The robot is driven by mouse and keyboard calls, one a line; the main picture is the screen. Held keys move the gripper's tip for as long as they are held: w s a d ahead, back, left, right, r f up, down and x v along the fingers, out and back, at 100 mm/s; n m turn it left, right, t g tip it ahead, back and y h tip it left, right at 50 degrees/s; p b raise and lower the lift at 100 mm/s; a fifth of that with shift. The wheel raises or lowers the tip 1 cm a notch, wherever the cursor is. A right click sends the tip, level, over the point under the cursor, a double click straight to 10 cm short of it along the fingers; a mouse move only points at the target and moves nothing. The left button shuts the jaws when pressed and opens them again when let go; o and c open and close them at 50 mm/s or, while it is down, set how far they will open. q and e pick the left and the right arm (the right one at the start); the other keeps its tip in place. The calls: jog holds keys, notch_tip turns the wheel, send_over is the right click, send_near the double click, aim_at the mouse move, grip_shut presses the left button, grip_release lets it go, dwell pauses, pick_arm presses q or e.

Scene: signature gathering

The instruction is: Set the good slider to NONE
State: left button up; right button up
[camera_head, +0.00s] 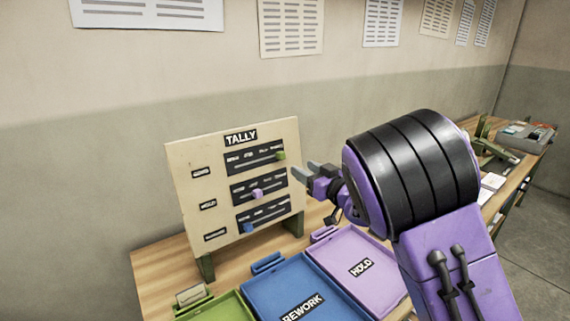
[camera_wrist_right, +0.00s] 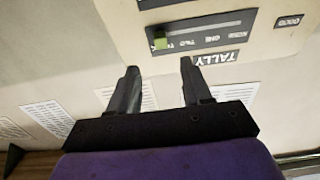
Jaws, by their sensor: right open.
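The tan TALLY board (camera_head: 180,165) stands upright on the wooden table and has three dark slider tracks. The top track, beside the GOOD label (camera_head: 201,172), carries the green slider knob (camera_head: 281,155) at its right end. My right gripper (camera_head: 305,171) is open, just right of the board near the green knob. In the right wrist view the board appears upside down, the green knob (camera_wrist_right: 160,43) lies just beyond and between the fingertips (camera_wrist_right: 159,66), and nothing is held. My left gripper is not in view.
Below the top track are a pink knob (camera_head: 257,194) on the middle track and a blue knob (camera_head: 248,228) on the bottom one. Green (camera_head: 215,308), blue REWORK (camera_head: 262,285) and purple HOLD (camera_head: 335,243) trays lie in front of the board.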

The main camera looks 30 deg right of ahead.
aim_at(283, 156)
jog(key=w+p, duration=0.1)
jog(key=w, duration=0.2)
jog(key=w+a+p, duration=0.1)
jog(key=w, duration=0.2)
jog(key=w+p, duration=0.1)
jog(key=w, duration=0.2)
jog(key=shift+w+a, duration=0.2)
jog(key=shift+w, duration=0.1)
grip_shut()
